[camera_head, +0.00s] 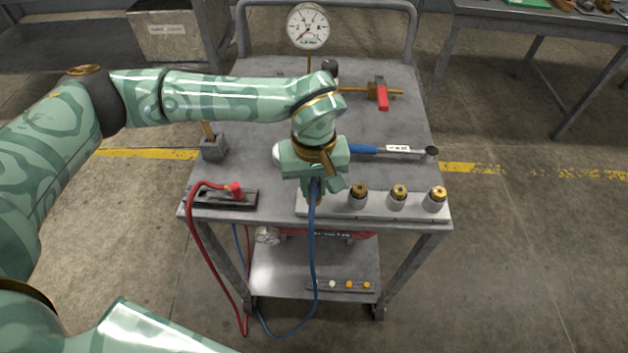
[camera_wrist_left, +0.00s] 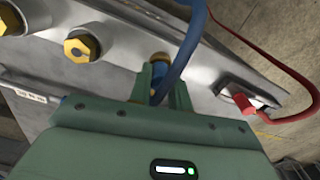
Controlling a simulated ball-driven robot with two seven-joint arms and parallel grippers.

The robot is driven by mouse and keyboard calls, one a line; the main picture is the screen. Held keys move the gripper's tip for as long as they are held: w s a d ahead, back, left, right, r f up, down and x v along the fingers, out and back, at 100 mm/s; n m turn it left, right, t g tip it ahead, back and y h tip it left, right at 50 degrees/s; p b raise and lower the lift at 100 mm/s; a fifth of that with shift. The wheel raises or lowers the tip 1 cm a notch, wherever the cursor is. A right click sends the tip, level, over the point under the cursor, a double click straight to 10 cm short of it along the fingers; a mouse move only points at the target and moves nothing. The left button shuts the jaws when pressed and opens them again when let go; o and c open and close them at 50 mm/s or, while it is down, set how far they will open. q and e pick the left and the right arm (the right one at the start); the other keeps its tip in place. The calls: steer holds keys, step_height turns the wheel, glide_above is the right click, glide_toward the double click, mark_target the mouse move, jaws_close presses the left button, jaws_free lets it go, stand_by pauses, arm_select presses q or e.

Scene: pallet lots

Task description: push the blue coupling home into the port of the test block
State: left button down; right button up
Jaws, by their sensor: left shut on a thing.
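My left gripper (camera_head: 317,190) is over the left end of the test block (camera_head: 378,212), a pale metal bar along the cart's front edge. It is shut on the blue coupling (camera_wrist_left: 157,74), whose blue hose hangs over the front edge. In the left wrist view, the coupling sits between the fingers (camera_wrist_left: 160,88), with a brass part (camera_wrist_left: 160,58) just beyond it. The gripper hides the port in the head view. I cannot tell how deep the coupling sits, or whether it touches the port. My right gripper is not in view.
Several brass-topped fittings (camera_head: 398,192) stand along the block to the right. A red hose end (camera_head: 236,190) lies on a dark rail at left. A blue-handled tool (camera_head: 385,150) lies behind the block. A gauge (camera_head: 308,27) stands at the back.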

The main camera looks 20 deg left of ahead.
arm_select(q)
steer(key=shift+f, duration=0.1)
steer(key=c, duration=1.2)
jaws_free()
step_height(320, 180, up, 16)
steer(key=p, duration=0.4)
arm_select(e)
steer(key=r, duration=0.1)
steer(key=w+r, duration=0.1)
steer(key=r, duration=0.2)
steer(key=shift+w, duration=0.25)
